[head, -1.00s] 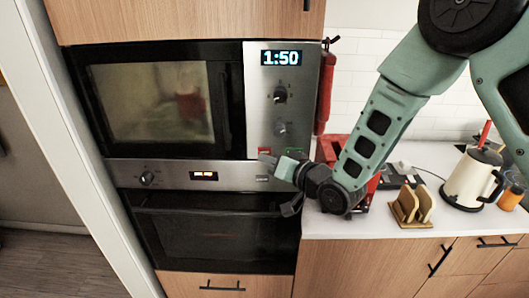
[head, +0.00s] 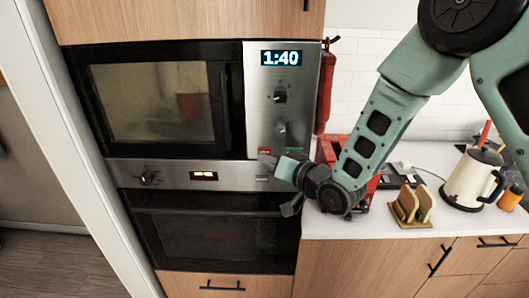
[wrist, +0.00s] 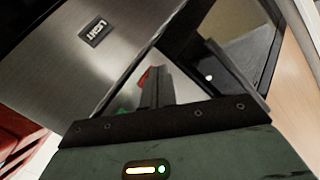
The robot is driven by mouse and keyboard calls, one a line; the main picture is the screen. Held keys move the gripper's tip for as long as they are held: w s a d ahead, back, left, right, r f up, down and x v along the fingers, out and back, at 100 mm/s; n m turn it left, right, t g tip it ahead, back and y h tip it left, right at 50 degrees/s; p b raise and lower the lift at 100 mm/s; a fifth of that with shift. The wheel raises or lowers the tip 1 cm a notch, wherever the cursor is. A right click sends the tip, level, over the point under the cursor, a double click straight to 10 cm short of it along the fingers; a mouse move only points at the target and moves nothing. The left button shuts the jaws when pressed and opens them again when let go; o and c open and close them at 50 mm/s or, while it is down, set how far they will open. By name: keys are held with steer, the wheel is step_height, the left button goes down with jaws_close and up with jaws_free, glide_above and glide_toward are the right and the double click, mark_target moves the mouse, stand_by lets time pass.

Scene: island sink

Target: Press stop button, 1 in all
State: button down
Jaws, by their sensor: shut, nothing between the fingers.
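The microwave (head: 160,105) is built into the wood cabinet, with a steel control panel on its right side. Its display (head: 281,58) reads 1:40. A small red button (head: 264,151), which appears to be the stop button, sits low on the panel; red also shows beside the fingers in the wrist view (wrist: 145,77). A green button, partly hidden by my gripper, sits to its right. My gripper (head: 268,160) is shut and empty, its fingertips just below the red button. I cannot tell whether they touch the panel.
An oven (head: 215,235) with a steel control strip lies below the microwave. On the counter to the right are a red object (head: 330,150) behind my arm, a wooden holder (head: 412,205), a white kettle (head: 470,180) and an orange jar (head: 510,199).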

steer(key=shift+w, duration=0.15)
steer(key=shift+w+b, duration=0.3)
steer(key=shift+w, duration=0.3)
stand_by(0.6)
steer(key=shift+s, duration=0.1)
steer(key=shift+s+b, duration=0.45)
steer(key=shift+s, duration=0.2)
steer(key=s+b, duration=0.1)
steer(key=s, duration=0.4)
steer(key=shift+a+b, duration=0.1)
steer(key=shift+b, duration=0.2)
stand_by(0.7)
